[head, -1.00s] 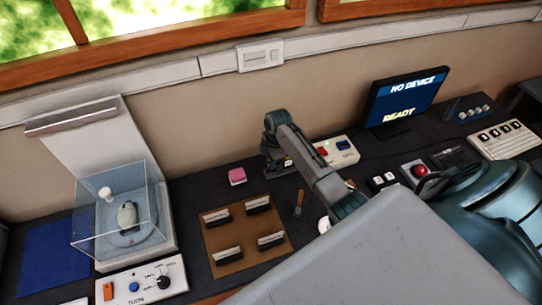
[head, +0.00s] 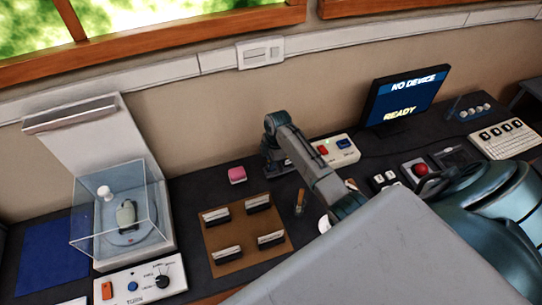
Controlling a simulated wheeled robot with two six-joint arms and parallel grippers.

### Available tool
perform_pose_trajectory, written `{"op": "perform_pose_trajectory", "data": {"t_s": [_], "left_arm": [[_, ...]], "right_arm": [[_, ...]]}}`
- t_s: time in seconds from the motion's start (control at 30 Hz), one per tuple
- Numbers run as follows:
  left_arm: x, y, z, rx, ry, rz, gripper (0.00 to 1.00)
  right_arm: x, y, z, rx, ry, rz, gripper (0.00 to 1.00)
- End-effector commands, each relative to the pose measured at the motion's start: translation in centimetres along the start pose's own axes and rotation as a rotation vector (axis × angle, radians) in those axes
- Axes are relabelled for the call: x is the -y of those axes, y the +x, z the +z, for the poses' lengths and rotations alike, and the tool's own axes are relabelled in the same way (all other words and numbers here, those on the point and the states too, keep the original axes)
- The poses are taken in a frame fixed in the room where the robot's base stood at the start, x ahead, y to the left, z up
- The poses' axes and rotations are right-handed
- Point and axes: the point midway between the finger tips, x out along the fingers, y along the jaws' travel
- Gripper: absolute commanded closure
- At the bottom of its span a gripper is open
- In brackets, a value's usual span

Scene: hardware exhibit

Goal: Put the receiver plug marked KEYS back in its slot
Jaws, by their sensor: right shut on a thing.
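My right gripper (head: 274,162) reaches in over the back of the dark desk, its arm coming from the lower right. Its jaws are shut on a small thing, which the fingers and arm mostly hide. The fingertips are low, beside or over a small dark block; I cannot tell whether they touch it. No KEYS mark is readable, and neither the plug nor its slot can be made out for sure. The monitor (head: 405,98) reads NO DEVICE and READY. My left gripper is not in view.
A pink block (head: 237,175) lies left of the gripper. A brown board (head: 229,231) holds several dark-and-white pieces. A white box (head: 340,149) with red and blue buttons stands right of the gripper. A clear case (head: 92,227) stands at left, behind a knob panel (head: 140,284).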

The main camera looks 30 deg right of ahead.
Motion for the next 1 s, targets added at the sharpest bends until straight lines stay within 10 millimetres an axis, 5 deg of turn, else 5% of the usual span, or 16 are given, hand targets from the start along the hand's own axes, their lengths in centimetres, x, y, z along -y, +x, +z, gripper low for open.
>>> {"op": "perform_pose_trajectory", "data": {"t_s": [0.37,0.4,0.5,0.7,0.8,1.0], "left_arm": [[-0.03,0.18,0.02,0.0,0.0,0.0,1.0],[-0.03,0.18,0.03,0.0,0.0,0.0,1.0],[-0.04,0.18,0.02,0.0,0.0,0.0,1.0],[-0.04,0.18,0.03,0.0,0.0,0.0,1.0],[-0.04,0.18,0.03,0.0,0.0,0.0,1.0],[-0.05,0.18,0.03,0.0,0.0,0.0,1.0]], "right_arm": [[0.0,0.31,0.03,0.0,0.0,0.0,1.0],[0.0,0.32,0.03,0.0,0.0,0.0,0.79],[0.0,0.31,0.03,0.0,0.0,0.0,0.61],[0.0,0.31,0.04,0.0,0.0,0.0,0.61],[0.01,0.32,0.04,0.0,0.0,0.0,0.41],[0.01,0.32,0.04,0.0,0.0,0.0,0.39]]}}
